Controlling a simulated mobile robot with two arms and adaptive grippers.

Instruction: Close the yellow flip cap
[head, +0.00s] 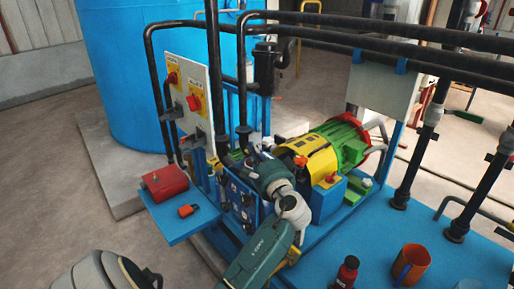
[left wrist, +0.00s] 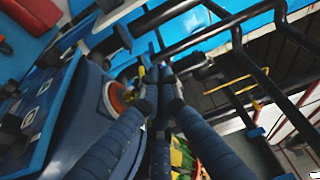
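A yellow curved cover (head: 318,156) sits over the machine beside the green motor (head: 345,140) in the head view; I cannot tell whether it is the flip cap. My left gripper (head: 256,158) is at the left of this cover, by the blue panel, and looks dark and small there. In the left wrist view its dark ridged fingers (left wrist: 158,85) converge near a small yellow piece (left wrist: 141,72) and an orange-red disc (left wrist: 117,97). The fingers hide much of that spot. Whether they touch or grip anything is unclear. My right gripper does not show.
Black pipes (head: 400,48) cross above the machine, and a vertical pipe (head: 214,70) stands close left of my gripper. A panel with red switches (head: 190,95) and a red box (head: 165,182) are at left. A dark bottle (head: 347,272) and orange mug (head: 410,264) stand on the blue table.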

